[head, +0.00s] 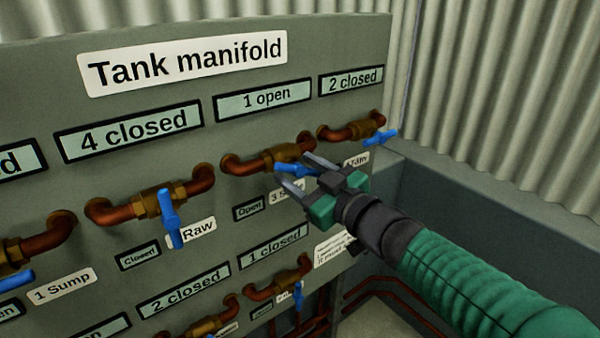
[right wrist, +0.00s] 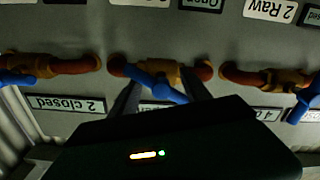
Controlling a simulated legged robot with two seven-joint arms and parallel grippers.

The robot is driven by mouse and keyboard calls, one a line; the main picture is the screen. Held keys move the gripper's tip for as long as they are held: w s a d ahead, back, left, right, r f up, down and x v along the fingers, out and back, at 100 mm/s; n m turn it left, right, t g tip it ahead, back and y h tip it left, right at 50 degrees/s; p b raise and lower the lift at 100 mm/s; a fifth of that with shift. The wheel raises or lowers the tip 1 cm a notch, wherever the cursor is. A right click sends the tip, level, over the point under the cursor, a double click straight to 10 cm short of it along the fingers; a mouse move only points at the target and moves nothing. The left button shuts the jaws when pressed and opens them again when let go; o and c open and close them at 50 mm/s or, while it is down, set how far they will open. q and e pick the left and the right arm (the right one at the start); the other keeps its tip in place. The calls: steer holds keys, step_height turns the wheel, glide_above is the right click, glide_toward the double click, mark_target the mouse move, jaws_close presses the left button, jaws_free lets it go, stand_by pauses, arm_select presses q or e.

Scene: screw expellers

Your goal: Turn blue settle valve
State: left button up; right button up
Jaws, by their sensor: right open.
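The valve above the partly hidden "3 S…" label (head: 286,192) has a blue handle (head: 290,170) on a brass body and copper pipe; the display over it reads "1 open" (head: 263,99). My right gripper (head: 298,173) is open, its two grey fingers reaching to either side of this handle. In the right wrist view, which is upside down, the blue handle (right wrist: 160,87) lies slanted across the space between the dark fingers (right wrist: 158,97). I cannot tell whether the fingers touch it. My left gripper is not in view.
The grey "Tank manifold" panel (head: 45,100) carries several similar valves. The Raw valve's blue handle (head: 170,219) hangs down at left; another blue handle (head: 380,137) is close at right. A lower valve row (head: 280,278) sits beneath. A corrugated wall (head: 500,90) stands at right.

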steer(key=shift+s+d+r, duration=0.1)
steer(key=shift+s, duration=0.05)
steer(key=shift+c, duration=0.4)
steer(key=shift+c, duration=1.3)
jaws_close()
steer(key=shift+o, duration=1.7)
jaws_free()
steer(key=shift+d, duration=0.1)
